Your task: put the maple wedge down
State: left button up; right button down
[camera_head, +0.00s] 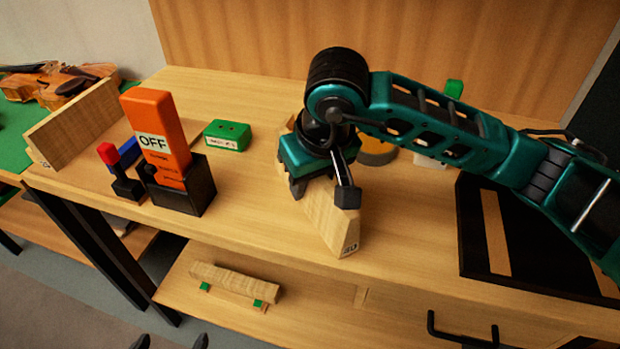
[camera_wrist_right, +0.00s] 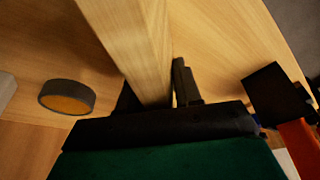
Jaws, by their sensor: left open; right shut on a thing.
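The maple wedge (camera_head: 330,222) is a pale wooden block with a small dark label at its near end. My right gripper (camera_head: 322,188) reaches down from above and is shut on it. In the right wrist view the wedge (camera_wrist_right: 138,40) runs between the fingers (camera_wrist_right: 155,98). The wedge is over the bench top (camera_head: 262,215), near the front edge; I cannot tell whether it touches the wood. Its far part is hidden by the gripper. Only two dark fingertips of my left gripper (camera_head: 170,342) show at the bottom edge, spread apart with nothing between them.
An orange "OFF" block (camera_head: 160,140) stands in a black holder (camera_head: 200,190), beside a red-topped switch (camera_head: 112,160). A green box (camera_head: 227,134), round dark-rimmed disc (camera_head: 377,152) and black tray (camera_head: 475,240) are around. A wooden piece (camera_head: 235,280) lies on the lower shelf; a violin (camera_head: 75,82) lies far left.

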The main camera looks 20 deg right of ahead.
jog(key=c, duration=1.2)
grip_release()
jog(key=shift+f, duration=0.15)
jog(key=o, duration=0.4)
